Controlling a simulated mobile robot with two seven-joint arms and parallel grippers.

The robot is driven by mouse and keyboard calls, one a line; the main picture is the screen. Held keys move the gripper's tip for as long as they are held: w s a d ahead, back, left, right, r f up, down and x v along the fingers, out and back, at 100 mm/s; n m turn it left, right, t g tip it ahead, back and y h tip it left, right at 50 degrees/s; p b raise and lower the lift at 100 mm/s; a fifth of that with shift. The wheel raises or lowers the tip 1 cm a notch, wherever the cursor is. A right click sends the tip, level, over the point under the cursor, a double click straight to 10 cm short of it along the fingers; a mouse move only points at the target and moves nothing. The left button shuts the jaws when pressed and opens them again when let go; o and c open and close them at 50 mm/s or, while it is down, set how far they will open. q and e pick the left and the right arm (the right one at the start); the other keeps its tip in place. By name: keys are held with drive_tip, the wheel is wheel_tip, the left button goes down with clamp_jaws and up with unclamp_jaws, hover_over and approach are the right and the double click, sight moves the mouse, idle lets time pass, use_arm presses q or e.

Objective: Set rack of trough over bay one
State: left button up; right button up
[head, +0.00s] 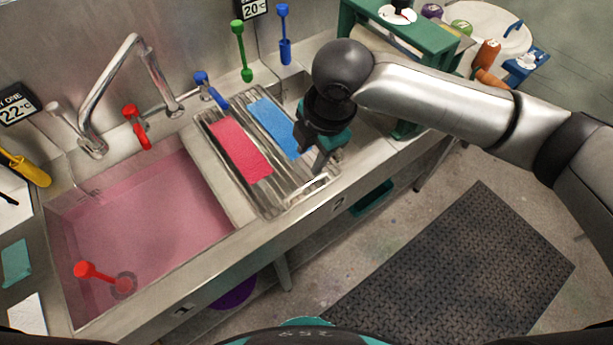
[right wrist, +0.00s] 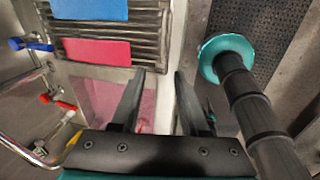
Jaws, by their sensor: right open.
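A slatted metal rack (head: 284,184) lies over bay two of the trough, with a pink cloth (head: 241,149) and a blue cloth (head: 274,127) flat on it. Bay one (head: 150,215), at the left, is uncovered and holds pink liquid. My right gripper (head: 319,168) is open above the rack's front right end; I cannot tell whether it touches. In the right wrist view my two fingers (right wrist: 159,76) stand apart with nothing clearly between them, and the rack (right wrist: 108,31) lies beyond them at the upper left. My left gripper is not in view.
A red plug-like tool (head: 97,272) lies in bay one. A faucet (head: 130,75) and a red-handled tap (head: 136,127) stand behind it. A green frame (head: 437,45) stands right of the trough. A dark floor mat (head: 455,270) lies in front.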

sight(306, 186)
drive_tip(key=shift+n+h, duration=0.3)
drive_tip(key=x, duration=1.4)
drive_tip(key=shift+w+d+f+b, duration=0.1)
drive_tip(key=shift+d+f+b, duration=0.25)
drive_tip(key=shift+b, duration=0.05)
drive_tip(key=shift+c, duration=0.2)
clamp_jaws()
idle(0.5)
